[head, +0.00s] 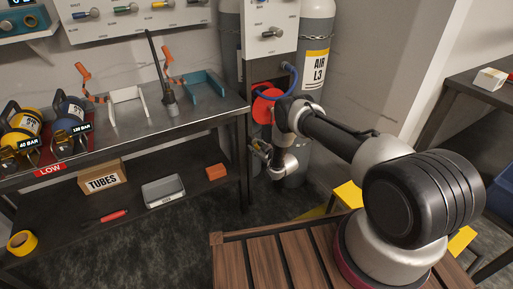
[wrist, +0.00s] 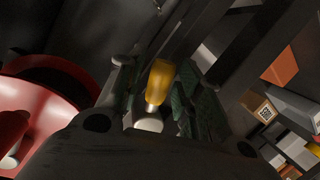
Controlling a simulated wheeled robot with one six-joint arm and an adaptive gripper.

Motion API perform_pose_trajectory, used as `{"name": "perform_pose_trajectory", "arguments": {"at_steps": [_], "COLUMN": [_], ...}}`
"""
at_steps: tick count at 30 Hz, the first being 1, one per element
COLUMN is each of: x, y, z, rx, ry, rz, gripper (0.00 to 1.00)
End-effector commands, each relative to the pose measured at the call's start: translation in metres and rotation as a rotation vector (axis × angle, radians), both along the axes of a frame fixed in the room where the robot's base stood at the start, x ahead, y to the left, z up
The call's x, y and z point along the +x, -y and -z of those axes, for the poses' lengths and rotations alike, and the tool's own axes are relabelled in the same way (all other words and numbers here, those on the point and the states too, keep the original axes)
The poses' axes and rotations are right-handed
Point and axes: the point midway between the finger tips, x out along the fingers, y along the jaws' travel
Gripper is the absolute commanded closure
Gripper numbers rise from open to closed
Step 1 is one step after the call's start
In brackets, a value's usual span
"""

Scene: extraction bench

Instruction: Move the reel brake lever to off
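The brake lever's yellow grip (wrist: 160,82) with a pale metal stem shows in the middle of the wrist view. My gripper (wrist: 157,95) has its green-padded fingers on either side of it, apart. A dark gap shows on the left of the grip; on the right it looks close to the pad, and contact cannot be told. The red reel (wrist: 50,110) fills the left of the wrist view. In the head view the red reel (head: 263,106) is partly behind my arm, and my gripper (head: 262,155) is low beside the bench's right end. The lever's off mark is not visible.
The bench (head: 190,125) with its dark leg stands just left of my gripper. Grey cylinders, one labelled AIR L3 (head: 316,65), stand behind my arm. A blue hose (head: 290,80) hangs above the reel. An orange block (head: 215,172) lies on the lower shelf.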

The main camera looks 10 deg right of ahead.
Motion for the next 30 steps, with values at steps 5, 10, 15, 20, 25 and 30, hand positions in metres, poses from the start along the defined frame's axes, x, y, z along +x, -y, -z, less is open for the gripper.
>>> {"name": "perform_pose_trajectory", "arguments": {"at_steps": [5, 10, 15, 20, 25, 30], "x": [0.0, -0.001, -0.018, -0.05, -0.082, -0.1], "y": [0.0, 0.001, 0.009, 0.025, 0.039, 0.048], "z": [0.0, -0.001, -0.005, -0.013, -0.021, -0.025], "rx": [0.0, 0.0, -0.001, -0.001, 0.0, -0.001], "ry": [0.0, 0.0, -0.002, -0.003, -0.002, 0.0], "rz": [0.001, 0.001, 0.001, 0.003, 0.002, 0.001], "gripper": [0.56, 0.56, 0.56, 0.56, 0.56, 0.56]}}
